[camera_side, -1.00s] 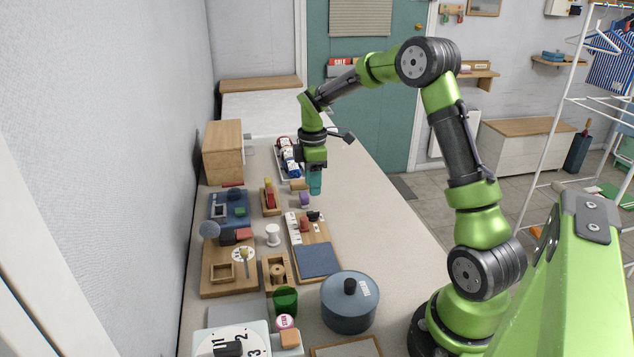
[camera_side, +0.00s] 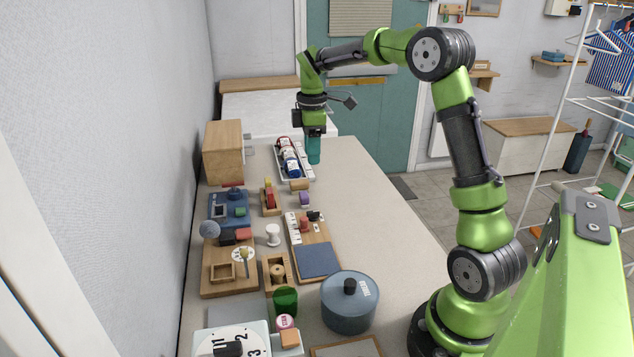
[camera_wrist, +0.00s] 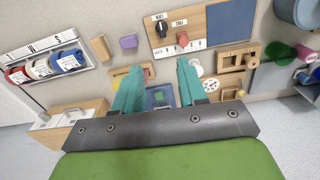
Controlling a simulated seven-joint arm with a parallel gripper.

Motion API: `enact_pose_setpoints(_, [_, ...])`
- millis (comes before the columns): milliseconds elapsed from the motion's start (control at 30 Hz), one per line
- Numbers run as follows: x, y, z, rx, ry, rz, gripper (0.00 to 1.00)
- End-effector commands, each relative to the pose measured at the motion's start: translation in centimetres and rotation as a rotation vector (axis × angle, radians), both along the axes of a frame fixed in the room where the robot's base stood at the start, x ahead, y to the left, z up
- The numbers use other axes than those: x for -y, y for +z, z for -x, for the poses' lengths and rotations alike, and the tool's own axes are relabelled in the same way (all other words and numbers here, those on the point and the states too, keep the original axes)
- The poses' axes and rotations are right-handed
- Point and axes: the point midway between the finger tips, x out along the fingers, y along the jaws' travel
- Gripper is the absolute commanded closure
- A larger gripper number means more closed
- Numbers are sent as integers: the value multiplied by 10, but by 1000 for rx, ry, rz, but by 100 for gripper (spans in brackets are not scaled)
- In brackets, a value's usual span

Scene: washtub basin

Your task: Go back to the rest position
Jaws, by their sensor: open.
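My gripper (camera_side: 313,150) is raised over the far part of the counter in the side view, beside the white tray (camera_side: 307,176) of rolled bundles. In the wrist view its two teal fingers (camera_wrist: 157,85) stand apart with nothing held between them. The fingers hang clear above the counter (camera_side: 345,205). In the wrist view a blue board (camera_wrist: 158,97) shows below, between the fingers.
A wooden box (camera_side: 223,152) stands by the wall. A board with a blue square (camera_side: 318,260), a white spool (camera_side: 273,235), a blue lidded pot (camera_side: 349,303), a green cup (camera_side: 286,301) and a clock (camera_side: 230,341) crowd the counter.

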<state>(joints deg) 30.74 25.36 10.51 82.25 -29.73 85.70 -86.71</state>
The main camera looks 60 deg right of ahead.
Motion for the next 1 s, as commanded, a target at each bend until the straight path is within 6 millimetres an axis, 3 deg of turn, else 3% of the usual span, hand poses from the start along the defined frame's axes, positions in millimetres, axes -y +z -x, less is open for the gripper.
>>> enact_pose_setpoints(100, [-4,-12,4,4,-157,-13,58])
enact_pose_setpoints(233, [-26,-9,19,45,-384,-26,58])
enact_pose_setpoints(467, [-95,19,64,192,-779,-94,58])
enact_pose_setpoints(600, [-136,32,101,287,-973,-191,58])
enact_pose_setpoints(800, [-182,40,154,382,-1130,-370,58])
enact_pose_setpoints(1000, [-207,45,185,434,-1090,-481,58])
